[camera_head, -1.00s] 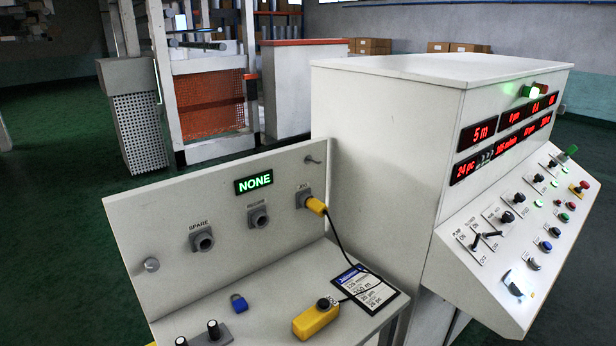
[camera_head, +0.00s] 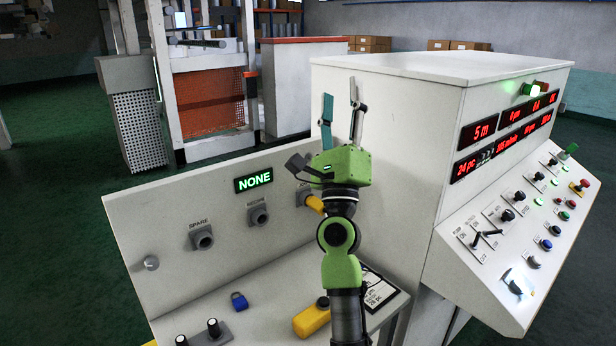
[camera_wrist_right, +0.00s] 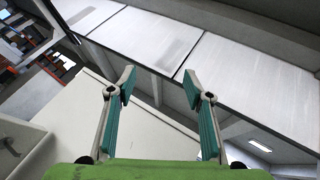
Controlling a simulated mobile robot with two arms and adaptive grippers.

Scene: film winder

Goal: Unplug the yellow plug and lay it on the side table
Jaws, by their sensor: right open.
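The yellow plug (camera_head: 315,204) sits in the right-hand socket of the upright panel (camera_head: 130,215), partly hidden behind my right gripper. My right gripper (camera_head: 341,100) is open and empty, its fingers pointing up, in front of the white cabinet and above the plug. In the right wrist view the right gripper (camera_wrist_right: 160,95) shows spread fingers with nothing between them. The side table (camera_head: 262,322) is the white ledge below the panel. The plug's cable is hidden by my arm. My left gripper is not in view.
The tall cabinet (camera_head: 400,120) stands right behind. Two grey sockets (camera_head: 202,238) are empty.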

